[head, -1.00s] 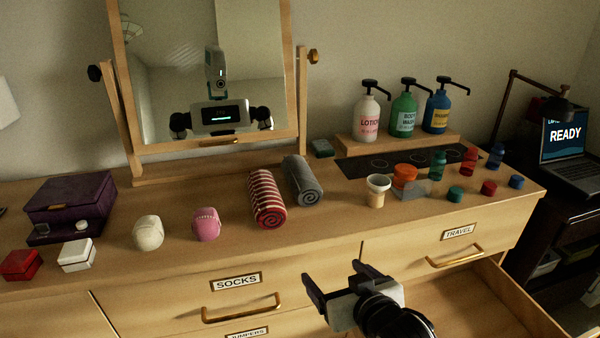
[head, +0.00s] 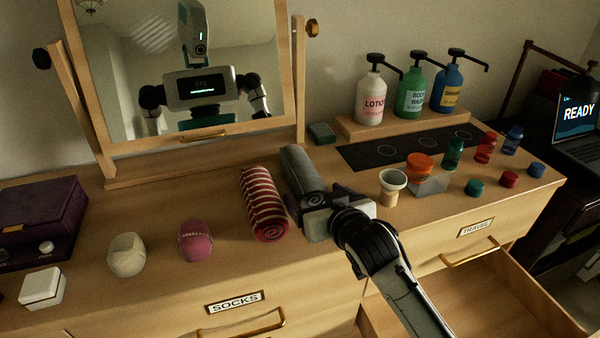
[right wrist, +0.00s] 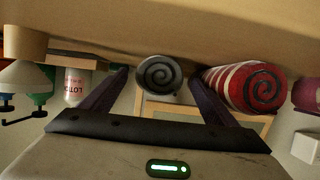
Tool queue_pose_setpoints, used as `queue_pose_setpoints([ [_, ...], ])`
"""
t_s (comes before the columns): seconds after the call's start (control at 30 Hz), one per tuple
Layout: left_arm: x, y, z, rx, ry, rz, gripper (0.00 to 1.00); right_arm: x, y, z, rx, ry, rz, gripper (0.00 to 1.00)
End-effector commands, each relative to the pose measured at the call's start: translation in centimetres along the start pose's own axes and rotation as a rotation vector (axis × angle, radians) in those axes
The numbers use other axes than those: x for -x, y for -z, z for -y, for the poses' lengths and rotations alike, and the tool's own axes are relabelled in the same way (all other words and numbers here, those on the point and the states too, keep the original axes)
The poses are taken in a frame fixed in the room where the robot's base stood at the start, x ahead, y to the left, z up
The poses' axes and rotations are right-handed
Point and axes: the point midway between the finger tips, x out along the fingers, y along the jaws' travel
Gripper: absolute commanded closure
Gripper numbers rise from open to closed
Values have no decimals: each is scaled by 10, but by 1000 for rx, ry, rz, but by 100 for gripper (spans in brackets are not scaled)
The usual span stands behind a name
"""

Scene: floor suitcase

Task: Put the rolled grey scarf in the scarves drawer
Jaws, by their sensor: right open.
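The rolled grey scarf (head: 300,165) lies on the dresser top in front of the mirror, just right of a red-and-white striped roll (head: 264,205). My right gripper (head: 318,196) is open at the near end of the grey scarf and hides part of it. In the right wrist view, which looks upside down, the scarf's spiral end (right wrist: 158,75) sits between the two spread fingers, not clamped. An open drawer (head: 470,300) stands out at the lower right; its label is not visible. My left gripper is not in view.
Pump bottles (head: 370,95) stand behind. A pink ball-shaped item (head: 194,240) and a cream one (head: 127,254) lie left. The SOCKS drawer (head: 235,302) is closed.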

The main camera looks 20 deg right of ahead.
Motion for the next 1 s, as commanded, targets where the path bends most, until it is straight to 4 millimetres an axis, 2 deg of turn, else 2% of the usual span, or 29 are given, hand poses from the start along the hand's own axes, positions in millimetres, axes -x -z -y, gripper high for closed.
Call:
queue_pose_setpoints([
  [0.23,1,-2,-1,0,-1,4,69,-21,4,0,-1,0,-1,18],
  [0.5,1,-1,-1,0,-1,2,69,-57,8,0,1,0,1,18],
  [0.83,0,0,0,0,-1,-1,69,-63,8,0,0,1,-1,18],
  [1.0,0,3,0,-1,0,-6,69,-63,8,0,0,1,0,47],
])
